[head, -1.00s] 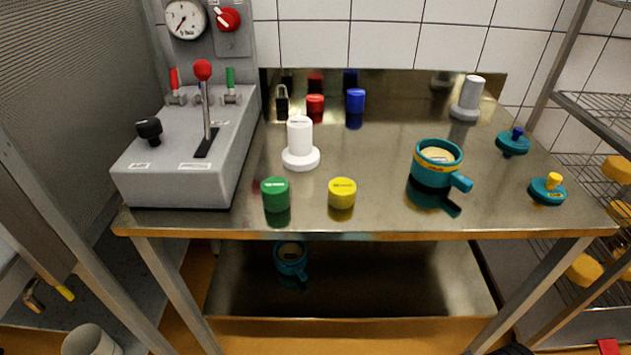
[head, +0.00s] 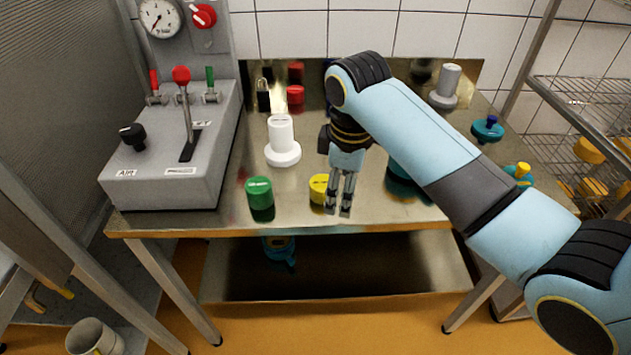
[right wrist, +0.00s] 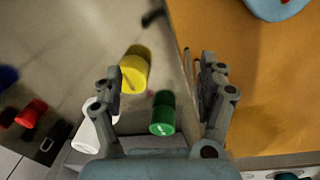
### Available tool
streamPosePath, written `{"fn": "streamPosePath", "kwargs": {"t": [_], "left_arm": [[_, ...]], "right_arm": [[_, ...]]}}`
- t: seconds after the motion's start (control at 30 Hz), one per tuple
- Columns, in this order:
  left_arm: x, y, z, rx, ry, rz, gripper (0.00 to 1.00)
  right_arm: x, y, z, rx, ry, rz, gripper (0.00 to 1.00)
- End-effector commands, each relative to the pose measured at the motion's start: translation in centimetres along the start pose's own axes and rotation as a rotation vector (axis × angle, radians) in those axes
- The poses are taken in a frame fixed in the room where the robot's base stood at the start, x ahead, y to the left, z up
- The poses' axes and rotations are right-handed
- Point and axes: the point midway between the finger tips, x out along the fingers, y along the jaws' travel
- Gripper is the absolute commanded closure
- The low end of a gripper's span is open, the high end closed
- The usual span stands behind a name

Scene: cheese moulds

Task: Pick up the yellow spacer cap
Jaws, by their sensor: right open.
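The yellow spacer cap (head: 318,188) stands upright near the front edge of the steel table, partly hidden behind a finger of my right gripper (head: 338,212). In the right wrist view the yellow cap (right wrist: 135,73) lies close to the left finger of my open gripper (right wrist: 160,72), and the gripper holds nothing. I cannot tell whether a finger touches the cap. My left gripper is not in view.
A green cap (head: 259,193) stands left of the yellow one. A white post on a round base (head: 282,155) stands behind them. The grey control box (head: 170,165) fills the table's left side. My right arm hides most of the teal mould (head: 399,184).

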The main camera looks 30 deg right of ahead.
Motion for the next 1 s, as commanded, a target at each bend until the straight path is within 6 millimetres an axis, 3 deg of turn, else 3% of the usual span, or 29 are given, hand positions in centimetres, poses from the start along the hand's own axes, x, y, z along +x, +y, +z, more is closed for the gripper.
{"fn": "streamPosePath", "kwargs": {"t": [0.2,0.37,1.0], "left_arm": [[-0.2,0.0,0.0,0.000,0.000,0.000,0.60],[-0.3,0.0,0.0,0.000,-0.001,0.000,0.60],[-0.6,0.0,0.2,0.000,-0.005,0.000,0.60]], "right_arm": [[-1.8,4.6,-4.1,-0.204,-0.022,-0.065,0.25],[-2.7,6.3,-5.6,-0.303,-0.028,-0.103,0.25],[5.2,5.0,-5.4,-0.316,-0.030,-0.111,0.25]]}}
